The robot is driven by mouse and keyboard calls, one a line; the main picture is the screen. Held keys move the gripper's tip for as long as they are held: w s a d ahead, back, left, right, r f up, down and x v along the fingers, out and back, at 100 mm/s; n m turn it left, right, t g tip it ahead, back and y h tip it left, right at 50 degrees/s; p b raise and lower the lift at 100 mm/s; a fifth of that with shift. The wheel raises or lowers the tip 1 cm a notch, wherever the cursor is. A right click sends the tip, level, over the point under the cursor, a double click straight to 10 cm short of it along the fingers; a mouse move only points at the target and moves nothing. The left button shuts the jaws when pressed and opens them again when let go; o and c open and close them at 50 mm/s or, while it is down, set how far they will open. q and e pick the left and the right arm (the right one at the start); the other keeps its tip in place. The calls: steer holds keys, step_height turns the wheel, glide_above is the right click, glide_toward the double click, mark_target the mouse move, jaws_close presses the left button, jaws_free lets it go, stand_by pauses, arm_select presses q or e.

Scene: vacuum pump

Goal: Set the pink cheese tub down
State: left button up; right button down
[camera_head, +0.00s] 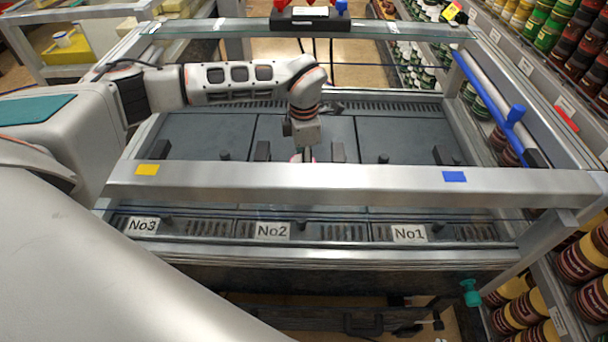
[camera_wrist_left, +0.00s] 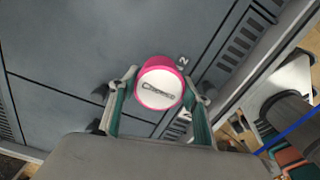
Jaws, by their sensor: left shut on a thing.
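The pink cheese tub (camera_wrist_left: 160,84) has a white lid marked "Cheese" and sits between the two fingers of my left gripper (camera_wrist_left: 158,98) in the left wrist view. The gripper is shut on it. In the head view my left gripper (camera_head: 303,153) points down over the middle dark grey panel (camera_head: 283,130), behind the front metal bar. Only a small bit of pink shows there, as the bar and gripper hide the tub. I cannot tell whether the tub touches the panel. My right gripper is not in view.
A metal frame bar (camera_head: 350,182) crosses in front of the gripper. Labels No3 (camera_head: 142,225), No2 (camera_head: 273,230) and No1 (camera_head: 409,234) mark the front edge. Small black blocks stand on the panels. Shelves of jars (camera_head: 575,258) line the right side. The right panel (camera_head: 400,135) has free room.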

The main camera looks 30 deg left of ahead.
arm_select(q)
steer(key=shift+f, duration=2.15)
steer(key=shift+f, duration=0.1)
steer(key=o, duration=1.3)
steer(key=shift+f, duration=0.1)
step_height(320, 180, up, 12)
steer(key=shift+r+p, duration=0.15)
steer(key=shift+p, duration=0.15)
